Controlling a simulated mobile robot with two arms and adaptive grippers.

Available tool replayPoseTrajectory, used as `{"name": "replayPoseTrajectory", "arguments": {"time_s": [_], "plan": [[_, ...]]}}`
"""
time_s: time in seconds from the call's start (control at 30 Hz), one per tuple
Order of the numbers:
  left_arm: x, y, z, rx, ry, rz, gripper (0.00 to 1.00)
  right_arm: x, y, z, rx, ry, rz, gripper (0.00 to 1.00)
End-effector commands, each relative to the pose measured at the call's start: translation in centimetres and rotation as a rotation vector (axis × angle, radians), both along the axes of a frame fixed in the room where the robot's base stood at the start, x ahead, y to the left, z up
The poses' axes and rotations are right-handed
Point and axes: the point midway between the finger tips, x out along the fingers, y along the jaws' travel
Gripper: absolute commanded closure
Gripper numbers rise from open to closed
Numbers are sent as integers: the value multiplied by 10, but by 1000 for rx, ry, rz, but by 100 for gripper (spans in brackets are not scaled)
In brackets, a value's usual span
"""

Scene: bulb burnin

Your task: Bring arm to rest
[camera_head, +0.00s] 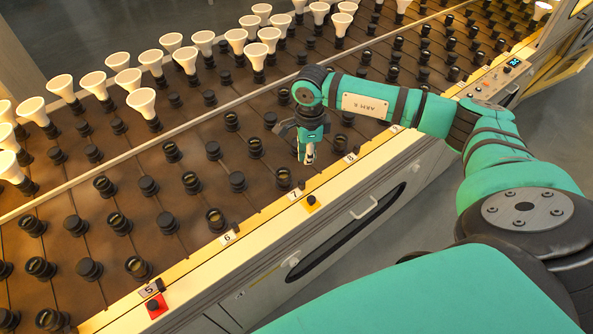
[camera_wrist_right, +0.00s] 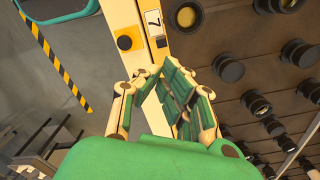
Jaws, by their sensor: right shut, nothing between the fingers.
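My right arm, green with black joints, reaches in from the right in the head view. Its gripper (camera_head: 307,155) points down over the front part of the brown socket board (camera_head: 190,258), near the labels 7 and 8. In the right wrist view the right gripper (camera_wrist_right: 160,72) has its fingers together, with nothing between them. It hangs over the front rail (camera_wrist_right: 122,14), close to the label 7 plate (camera_wrist_right: 154,22). My left gripper is not in view.
White bulbs (camera_head: 142,102) stand in sockets along the back rows. Many front sockets are empty. A red pad with a black button (camera_head: 153,305) and a yellow one (camera_head: 311,203) sit on the front rail. A control panel (camera_head: 497,77) is at the right. Floor lies in front.

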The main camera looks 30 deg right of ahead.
Motion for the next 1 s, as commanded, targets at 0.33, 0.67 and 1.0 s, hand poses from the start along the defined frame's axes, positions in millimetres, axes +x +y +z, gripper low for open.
{"name": "replayPoseTrajectory", "arguments": {"time_s": [0.33,0.67,1.0], "plan": [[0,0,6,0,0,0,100,0,0,11,-1,0,-1,100],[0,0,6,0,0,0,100,0,5,10,14,-2,2,100],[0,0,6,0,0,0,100,-16,190,18,658,-79,-45,100]]}}
